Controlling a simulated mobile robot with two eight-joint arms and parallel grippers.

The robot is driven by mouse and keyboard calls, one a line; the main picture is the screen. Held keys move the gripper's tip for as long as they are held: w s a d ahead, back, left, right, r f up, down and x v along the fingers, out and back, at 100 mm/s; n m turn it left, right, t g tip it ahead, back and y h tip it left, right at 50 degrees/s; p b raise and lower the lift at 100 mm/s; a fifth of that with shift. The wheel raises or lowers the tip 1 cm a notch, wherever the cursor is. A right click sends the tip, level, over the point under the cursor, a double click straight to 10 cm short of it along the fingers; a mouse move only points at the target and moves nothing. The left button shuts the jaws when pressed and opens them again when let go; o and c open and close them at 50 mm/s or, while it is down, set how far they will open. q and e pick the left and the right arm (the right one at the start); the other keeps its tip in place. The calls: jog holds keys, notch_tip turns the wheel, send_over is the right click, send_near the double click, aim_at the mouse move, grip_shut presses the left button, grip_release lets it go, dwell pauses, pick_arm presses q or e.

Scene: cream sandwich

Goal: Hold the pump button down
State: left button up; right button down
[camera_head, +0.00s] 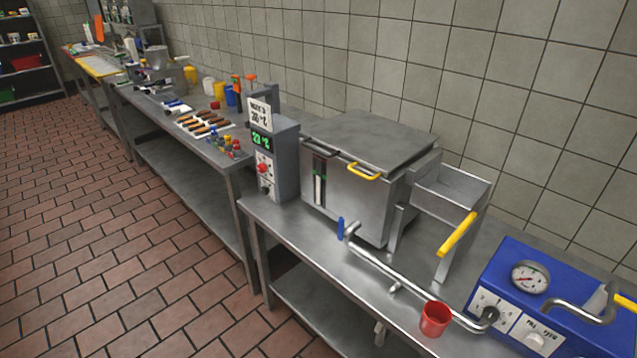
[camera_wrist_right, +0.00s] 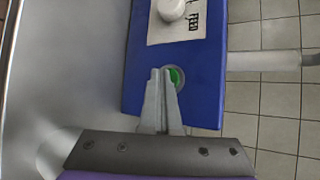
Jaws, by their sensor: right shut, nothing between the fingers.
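In the right wrist view, the green pump button (camera_wrist_right: 177,76) sits in a grey ring on a blue housing face. My right gripper (camera_wrist_right: 163,72) is shut and empty, with its fingertips at the button. They cover the button's left part, and its right part shows green. I cannot tell whether the tips touch it or how far it is pressed. In the head view, the blue pump box (camera_head: 530,262) stands at the right with a round gauge (camera_head: 530,277) and a white knob (camera_head: 534,341). The green button does not show there. My left gripper is not in view.
A bent metal pipe with a yellow handle (camera_head: 623,302) stands at the pump box. The brick floor (camera_head: 120,260) left of the tables is clear.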

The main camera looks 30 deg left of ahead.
jog(key=shift+s, duration=0.1)
jog(key=shift+s+a, duration=0.2)
jog(key=shift+s, duration=0.55)
jog(key=shift+s+a, duration=0.2)
jog(key=shift+s, duration=0.6)
jog(key=shift+s+a, duration=0.2)
jog(key=shift+s, duration=0.65)
jog(key=shift+s+a, duration=0.2)
jog(key=shift+s, duration=0.6)
jog(key=s+a+r+n+g+h+p, duration=0.1)
jog(key=s+a+r+n+g+p, duration=0.4)
jog(key=s+a+n, duration=0.5)
jog(key=s+r+n+g+h+p, duration=0.1)
jog(key=s+r+n+h+p, duration=0.3)
jog(key=s, duration=0.4)
jog(key=shift+s+a+r+n+h+p, duration=0.15)
jog(key=shift+s+a+n+h+p, duration=0.25)
jog(key=shift+n, duration=0.8)
